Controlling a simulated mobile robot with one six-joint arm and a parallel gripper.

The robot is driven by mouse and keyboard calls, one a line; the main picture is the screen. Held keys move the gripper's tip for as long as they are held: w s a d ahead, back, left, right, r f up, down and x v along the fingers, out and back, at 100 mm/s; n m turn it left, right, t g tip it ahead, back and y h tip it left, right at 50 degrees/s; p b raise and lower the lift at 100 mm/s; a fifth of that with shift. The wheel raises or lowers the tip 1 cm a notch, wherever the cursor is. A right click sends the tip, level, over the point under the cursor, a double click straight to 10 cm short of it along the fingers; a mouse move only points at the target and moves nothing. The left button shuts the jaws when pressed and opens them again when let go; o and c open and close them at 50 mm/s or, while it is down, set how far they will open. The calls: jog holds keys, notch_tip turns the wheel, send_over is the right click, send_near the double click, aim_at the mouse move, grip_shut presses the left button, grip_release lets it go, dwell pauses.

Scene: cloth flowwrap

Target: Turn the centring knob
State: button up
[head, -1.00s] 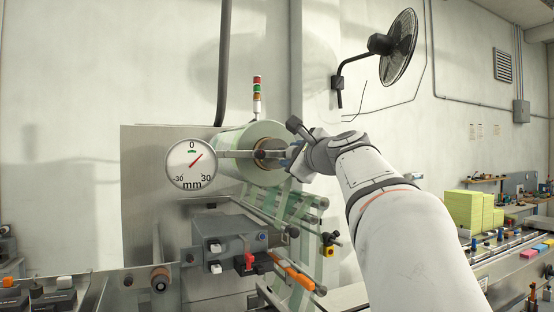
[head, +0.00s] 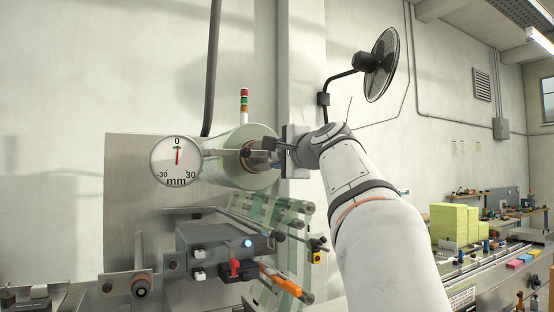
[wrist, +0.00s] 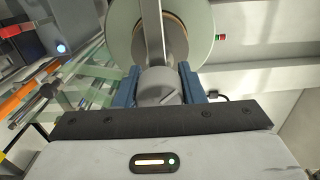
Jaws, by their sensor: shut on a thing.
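The grey centring knob (wrist: 157,88) sits between the blue fingers of my gripper (wrist: 159,83) in the wrist view, and the fingers are shut on it. A slanted edge shows on the knob's face. In the head view my gripper reaches the knob at the end of the film roll's shaft, where my wrist hides most of it. The round dial (head: 162,169), marked -30, 0 and 30 mm, has its red needle pointing almost straight up at the 0 and the green mark.
The film roll (head: 232,158) is behind the knob, with film running down over rollers (head: 270,210). Below is a grey control box (head: 215,250) with a lit blue-white lamp (head: 248,243). A wall fan (head: 383,65) hangs above right. Yellow stacks (head: 455,224) stand right.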

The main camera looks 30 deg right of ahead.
jog(key=shift+f, duration=0.1)
dwell(0.3)
jog(key=o, duration=1)
jog(key=shift+s, duration=0.1)
jog(key=s+b, duration=0.2)
jog(key=s, duration=0.5)
jog(key=shift+s+d+b, duration=0.1)
jog(key=shift+s+b, duration=0.2)
